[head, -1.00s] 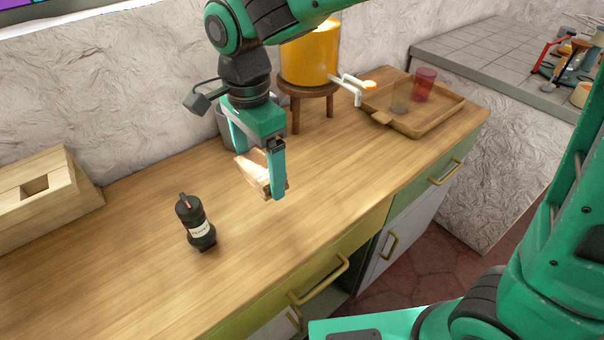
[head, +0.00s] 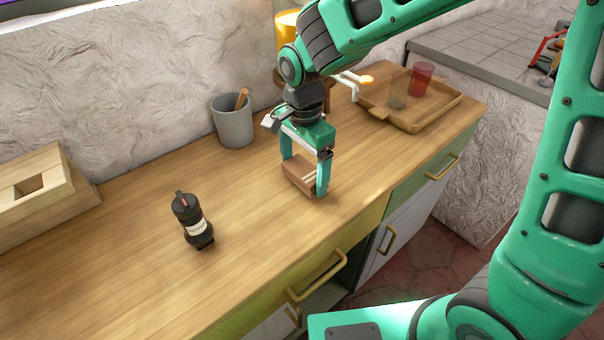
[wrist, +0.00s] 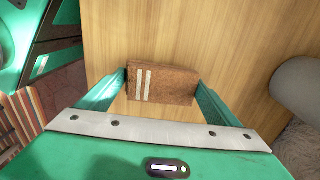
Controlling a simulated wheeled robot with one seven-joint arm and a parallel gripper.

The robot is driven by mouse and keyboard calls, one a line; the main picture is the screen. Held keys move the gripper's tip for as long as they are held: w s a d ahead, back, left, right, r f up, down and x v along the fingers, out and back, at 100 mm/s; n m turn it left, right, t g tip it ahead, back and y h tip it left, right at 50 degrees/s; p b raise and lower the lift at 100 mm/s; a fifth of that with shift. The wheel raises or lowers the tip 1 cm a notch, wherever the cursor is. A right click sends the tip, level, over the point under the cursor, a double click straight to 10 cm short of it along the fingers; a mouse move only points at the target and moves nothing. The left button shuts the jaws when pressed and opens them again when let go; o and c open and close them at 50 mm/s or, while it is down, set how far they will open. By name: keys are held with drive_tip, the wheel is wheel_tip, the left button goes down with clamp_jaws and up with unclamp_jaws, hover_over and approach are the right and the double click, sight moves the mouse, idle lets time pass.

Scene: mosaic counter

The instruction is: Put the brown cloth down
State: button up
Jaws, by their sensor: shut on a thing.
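The brown cloth (head: 300,174) is a folded, block-like piece with pale stripes near one end. It also shows in the wrist view (wrist: 172,85), its stripes toward the left. My gripper (head: 305,178) is shut on the cloth, one finger at each end of it.
A black bottle (head: 192,222) stands to the left. A grey cup (head: 233,122) with a wooden utensil stands by the wall. A yellow dispenser (head: 287,30) is partly hidden behind my arm. A wooden tray (head: 440,113) with two cups lies at the right. The counter's middle is clear.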

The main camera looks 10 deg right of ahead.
sight(304, 173)
drive_tip(key=shift+f, duration=0.95)
drive_tip(key=shift+s+f, duration=0.15)
drive_tip(key=shift+f, duration=0.1)
drive_tip(key=shift+s+f, duration=0.15)
drive_tip(key=shift+f, duration=0.1)
drive_tip(key=o, duration=0.9)
drive_tip(key=shift+s, duration=0.15)
drive_tip(key=shift+f, duration=0.1)
drive_tip(key=shift+w+r, duration=0.3)
drive_tip(key=shift+r, duration=0.05)
wheel_tip(304, 173, up, 13)
drive_tip(key=shift+f, duration=0.2)
